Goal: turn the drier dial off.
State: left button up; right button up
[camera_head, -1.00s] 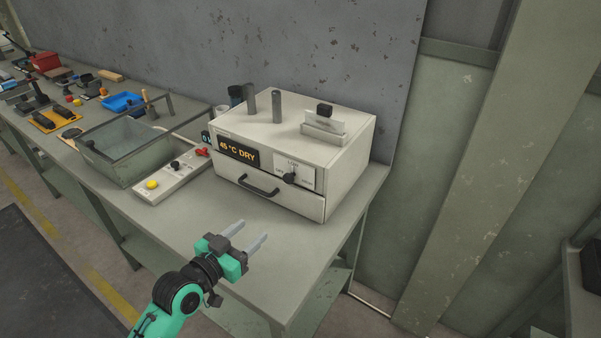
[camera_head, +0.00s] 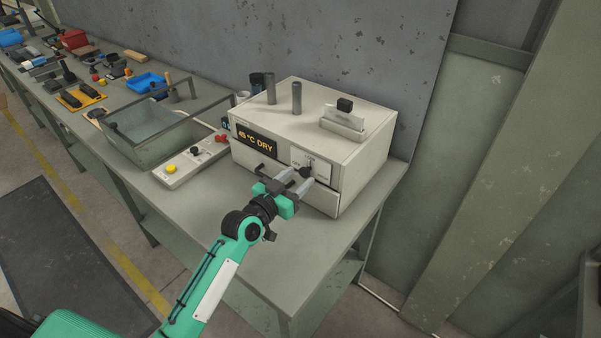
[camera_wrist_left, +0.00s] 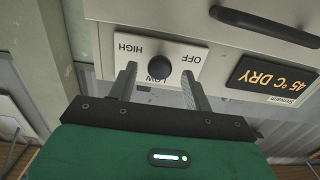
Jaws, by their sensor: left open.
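The drier (camera_head: 335,125) is a cream box on the bench, with a lit display (camera_head: 256,143) reading 45 °C DRY. Its black dial (camera_head: 306,172) sits on a white plate marked OFF, LOW and HIGH, and shows upside down in the left wrist view (camera_wrist_left: 160,64). I cannot tell which mark the dial points to. My left gripper (camera_head: 299,178) is open at the drier's front. In the left wrist view its fingertips (camera_wrist_left: 158,73) stand on either side of the dial, with gaps visible. My right gripper is not in view.
A drawer handle (camera_head: 267,176) is left of the dial, close to the left gripper. The bench front below the drier is clear.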

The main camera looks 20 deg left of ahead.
pick_arm(q)
jog(key=shift+x, duration=0.8)
jog(key=shift+w+d, duration=0.1)
jog(key=shift+w, duration=0.05)
jog(key=c, duration=1)
jog(key=shift+o, duration=0.2)
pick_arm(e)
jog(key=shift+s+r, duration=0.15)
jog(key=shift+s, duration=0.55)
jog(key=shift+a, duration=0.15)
